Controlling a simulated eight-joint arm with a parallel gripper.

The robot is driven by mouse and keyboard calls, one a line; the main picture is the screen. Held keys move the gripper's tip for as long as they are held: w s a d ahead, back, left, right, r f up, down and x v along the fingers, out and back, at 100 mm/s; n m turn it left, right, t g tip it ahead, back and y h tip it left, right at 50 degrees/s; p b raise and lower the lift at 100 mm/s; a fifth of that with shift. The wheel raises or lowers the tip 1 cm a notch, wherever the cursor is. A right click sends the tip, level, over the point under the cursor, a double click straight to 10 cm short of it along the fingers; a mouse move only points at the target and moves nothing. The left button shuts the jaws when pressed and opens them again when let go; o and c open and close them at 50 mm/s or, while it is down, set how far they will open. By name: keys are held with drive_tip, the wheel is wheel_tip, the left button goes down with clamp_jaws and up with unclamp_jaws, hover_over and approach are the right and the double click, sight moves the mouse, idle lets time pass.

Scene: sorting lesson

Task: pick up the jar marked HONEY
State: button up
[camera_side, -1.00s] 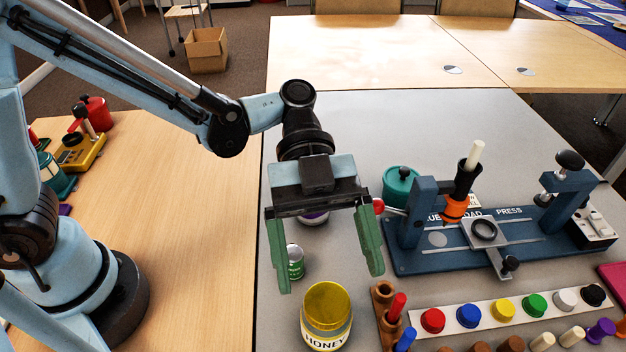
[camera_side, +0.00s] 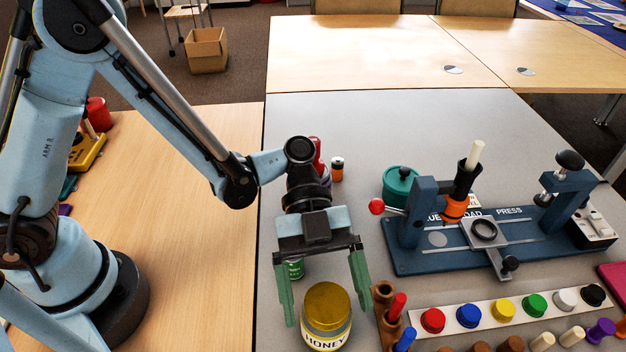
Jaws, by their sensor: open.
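The jar marked HONEY (camera_side: 326,318) stands upright near the front edge of the picture, with a yellow lid and a pale label. My gripper (camera_side: 326,318) is open, its two green fingers pointing down. In the picture the left finger (camera_side: 284,297) lies just left of the jar and the right finger (camera_side: 360,286) just right of its lid. I cannot tell whether the fingertips are level with the jar or behind it. Nothing is held.
A green can (camera_side: 295,269) is partly hidden behind my gripper. A wooden rack with red and blue pegs (camera_side: 386,292) stands close right of the jar. A blue press (camera_side: 420,262) and a strip of coloured knobs (camera_side: 480,317) lie further right.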

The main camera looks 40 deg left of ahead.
sight(330, 322)
drive_tip(key=shift+f+x, duration=0.25)
drive_tip(key=shift+x, duration=1.35)
drive_tip(key=shift+c, duration=0.5)
drive_tip(key=c, duration=1.1)
drive_tip(key=shift+r, duration=0.15)
